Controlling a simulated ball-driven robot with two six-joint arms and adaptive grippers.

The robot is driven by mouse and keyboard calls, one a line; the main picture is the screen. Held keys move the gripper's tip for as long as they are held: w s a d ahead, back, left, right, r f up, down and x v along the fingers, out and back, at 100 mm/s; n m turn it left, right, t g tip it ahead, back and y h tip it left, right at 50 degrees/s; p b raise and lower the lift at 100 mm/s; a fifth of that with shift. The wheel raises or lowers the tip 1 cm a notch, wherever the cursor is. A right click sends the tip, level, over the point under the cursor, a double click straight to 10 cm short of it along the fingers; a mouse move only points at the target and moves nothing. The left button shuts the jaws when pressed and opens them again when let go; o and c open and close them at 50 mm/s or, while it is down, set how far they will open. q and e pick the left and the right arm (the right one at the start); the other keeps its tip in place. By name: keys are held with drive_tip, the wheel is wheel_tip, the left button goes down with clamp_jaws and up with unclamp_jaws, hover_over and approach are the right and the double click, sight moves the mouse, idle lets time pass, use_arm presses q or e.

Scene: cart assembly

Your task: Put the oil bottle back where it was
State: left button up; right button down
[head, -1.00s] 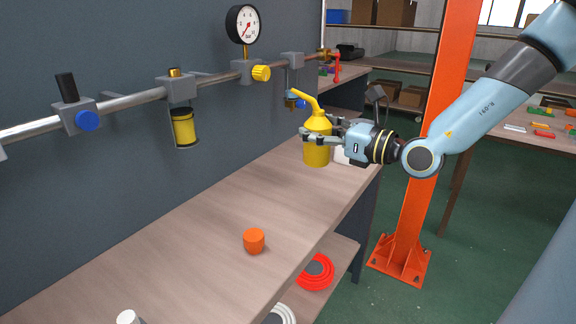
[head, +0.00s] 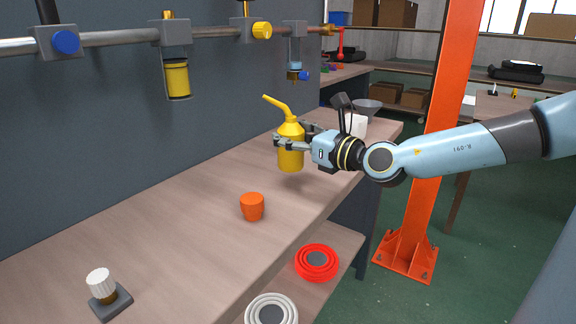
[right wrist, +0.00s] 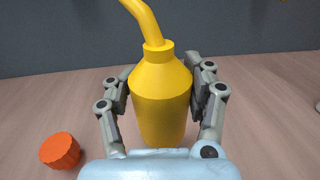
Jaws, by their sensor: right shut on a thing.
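The yellow oil bottle (head: 291,158) with its angled spout is upright in my right gripper (head: 280,143), over the wooden bench (head: 190,185). My right gripper is shut around the bottle's body. In the right wrist view the bottle (right wrist: 160,100) stands between the two fingers (right wrist: 160,105), one on each side. The bottle's base is close to the bench top; I cannot tell whether it touches. My left gripper is not in view.
An orange cup-like cap (head: 252,207) stands on the bench in front of the bottle. A white-topped part on a dark base (head: 108,298) is at the front left. A grey funnel (head: 367,107) and a white object (head: 358,126) are behind the gripper. An orange post (head: 450,120) stands to the right.

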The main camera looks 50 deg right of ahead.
sight(288, 153)
wheel_tip(288, 153, down, 4)
drive_tip(key=shift+w+f+b, duration=0.1)
drive_tip(key=shift+w+b, duration=0.05)
drive_tip(key=shift+b, duration=1)
drive_tip(key=c, duration=1)
unclamp_jaws()
drive_tip(key=shift+f, duration=0.1)
drive_tip(key=o, duration=0.6)
